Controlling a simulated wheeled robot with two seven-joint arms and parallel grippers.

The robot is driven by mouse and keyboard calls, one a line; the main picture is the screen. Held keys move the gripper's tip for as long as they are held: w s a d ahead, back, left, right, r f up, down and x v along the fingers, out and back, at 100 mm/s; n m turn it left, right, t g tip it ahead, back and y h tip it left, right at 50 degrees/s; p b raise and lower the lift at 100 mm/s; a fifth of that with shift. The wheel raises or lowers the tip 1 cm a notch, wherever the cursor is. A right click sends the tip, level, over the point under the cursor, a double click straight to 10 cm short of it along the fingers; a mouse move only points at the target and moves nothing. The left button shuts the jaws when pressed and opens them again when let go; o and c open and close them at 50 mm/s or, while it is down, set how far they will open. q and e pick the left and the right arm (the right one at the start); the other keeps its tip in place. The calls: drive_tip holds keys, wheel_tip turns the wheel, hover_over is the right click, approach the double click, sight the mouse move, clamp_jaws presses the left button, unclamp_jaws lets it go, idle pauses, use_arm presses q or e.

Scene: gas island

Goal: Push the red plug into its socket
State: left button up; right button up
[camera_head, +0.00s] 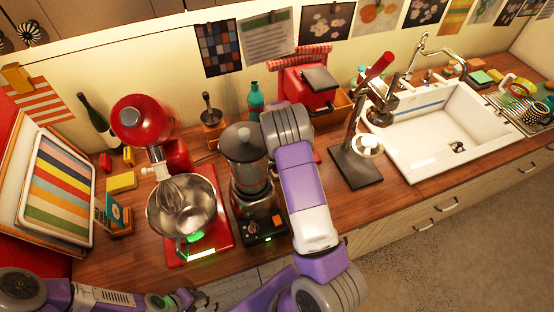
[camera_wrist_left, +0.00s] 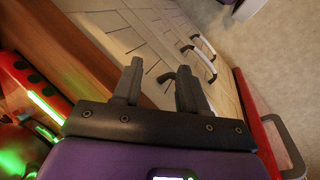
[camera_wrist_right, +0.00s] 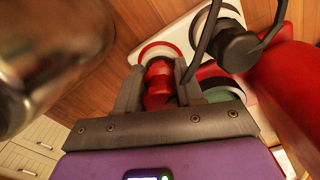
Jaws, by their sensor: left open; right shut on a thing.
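The red plug (camera_wrist_right: 157,97) shows in the right wrist view between the fingers of my right gripper (camera_wrist_right: 158,72), which is shut on it. Just beyond the plug is a socket with a red-and-white ring (camera_wrist_right: 148,50) on a pale plate. The plug overlaps the ring in this view, and I cannot tell how deep it sits. In the head view my right arm hides the plug, the socket and the right gripper. My left gripper (camera_wrist_left: 158,75) is open and empty in front of the counter drawers; in the head view it shows low at the left (camera_head: 185,300).
A black plug (camera_wrist_right: 236,46) with a dark cable is close on the right of the red plug. A large red body fills the right side there. On the counter stand a blender (camera_head: 247,170), a red mixer (camera_head: 140,120) with a steel bowl (camera_head: 181,207), and a press (camera_head: 355,165).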

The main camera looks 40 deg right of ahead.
drive_tip(key=shift+f, duration=0.25)
drive_tip(key=o, duration=1.1)
drive_tip(key=shift+r, duration=0.15)
wheel_tip(320, 180, up, 7)
drive_tip(key=shift+r, duration=0.2)
